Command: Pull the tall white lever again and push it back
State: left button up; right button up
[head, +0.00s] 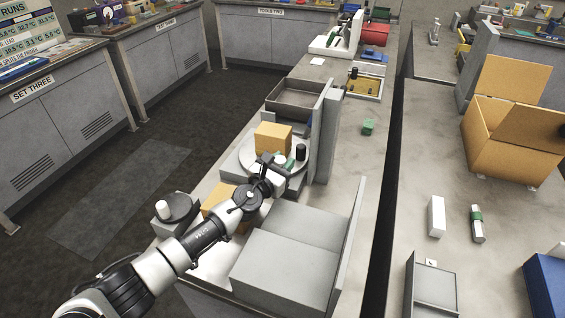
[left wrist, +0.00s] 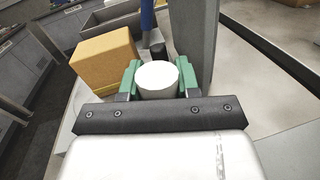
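The tall white lever's round white top (left wrist: 157,79) sits between the green finger pads of my left gripper (left wrist: 158,82) in the left wrist view. The pads appear to touch it on both sides, so the gripper looks shut on it. In the head view my left gripper (head: 283,163) reaches in beside the round turntable plate (head: 249,157); the lever is mostly hidden there by the fingers. My right gripper is not in view.
A cardboard box (head: 273,138) stands on the plate, close to the gripper. A black cylinder (head: 301,152) and a tall grey panel (head: 328,135) stand just right. Grey blocks (head: 283,270) lie in front. A white knob (head: 162,208) stands at left.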

pick_arm(q)
grip_shut()
jog(key=shift+w+a+f+n+b, duration=0.2)
jog(key=shift+a+n+b, duration=0.3)
jog(key=shift+b, duration=0.25)
jog(key=shift+a+r, duration=0.1)
jog(key=shift+a, duration=0.15)
jog(key=shift+r+n, duration=0.15)
jog(key=shift+n, duration=0.15)
jog(key=o, duration=0.7)
grip_release()
jog(key=shift+a, duration=0.1)
jog(key=shift+s+a, duration=0.1)
jog(key=shift+s, duration=0.25)
jog(key=p+v, duration=0.1)
jog(key=v, duration=0.9)
jog(key=shift+p, duration=0.3)
